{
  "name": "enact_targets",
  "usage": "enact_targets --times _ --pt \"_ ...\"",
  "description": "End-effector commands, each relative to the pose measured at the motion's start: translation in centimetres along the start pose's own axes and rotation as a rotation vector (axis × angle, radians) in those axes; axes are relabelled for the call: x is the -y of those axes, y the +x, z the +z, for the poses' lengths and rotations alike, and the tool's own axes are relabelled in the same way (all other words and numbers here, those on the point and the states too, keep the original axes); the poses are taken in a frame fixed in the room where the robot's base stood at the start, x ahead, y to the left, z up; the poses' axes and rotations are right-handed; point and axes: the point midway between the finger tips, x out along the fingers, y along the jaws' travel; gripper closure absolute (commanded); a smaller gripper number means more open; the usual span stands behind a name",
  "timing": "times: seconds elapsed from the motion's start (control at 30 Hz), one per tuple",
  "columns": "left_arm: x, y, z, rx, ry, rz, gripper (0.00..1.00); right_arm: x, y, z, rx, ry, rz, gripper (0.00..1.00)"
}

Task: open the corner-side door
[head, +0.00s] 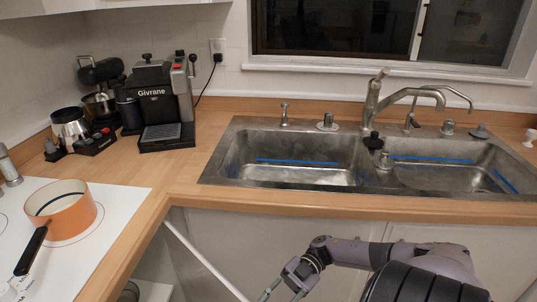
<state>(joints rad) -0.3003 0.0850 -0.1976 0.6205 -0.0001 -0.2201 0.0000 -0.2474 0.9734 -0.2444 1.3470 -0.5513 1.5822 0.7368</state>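A white door (205,262) shows under the counter at the inner corner. Its pale top edge runs diagonally from the corner down to the right, so it stands swung out from the cabinet front. To its left an opening shows a pale shelf (152,290). The door's lower part is out of frame. My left gripper is not in view.
The wooden counter (300,203) overhangs the white cabinet front (235,228). A double steel sink (290,160) is set in it. A coffee machine (160,105) stands at the corner. An orange pan (62,210) sits on the white cooktop (105,215) at left.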

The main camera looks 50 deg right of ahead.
Motion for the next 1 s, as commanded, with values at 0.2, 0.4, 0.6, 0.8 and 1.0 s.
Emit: enact_targets --times 0.2,0.4,0.6,0.8,1.0 --pt "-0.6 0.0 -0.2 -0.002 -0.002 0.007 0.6 0.1 0.0 0.1 0.004 0.002 -0.001 0.65" --pt "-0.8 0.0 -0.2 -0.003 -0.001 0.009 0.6 0.0 0.0 0.1 0.002 0.001 0.0 0.52" --pt "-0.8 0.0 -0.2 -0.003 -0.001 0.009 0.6 0.0 0.0 0.0 0.002 0.0 0.0 0.52" --pt "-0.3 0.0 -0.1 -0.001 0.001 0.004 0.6 -0.1 0.0 -0.8 0.003 -0.001 -0.001 0.52" --pt "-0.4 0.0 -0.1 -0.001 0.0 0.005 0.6 -1.0 -0.1 -4.2 0.005 0.001 -0.006 0.52"
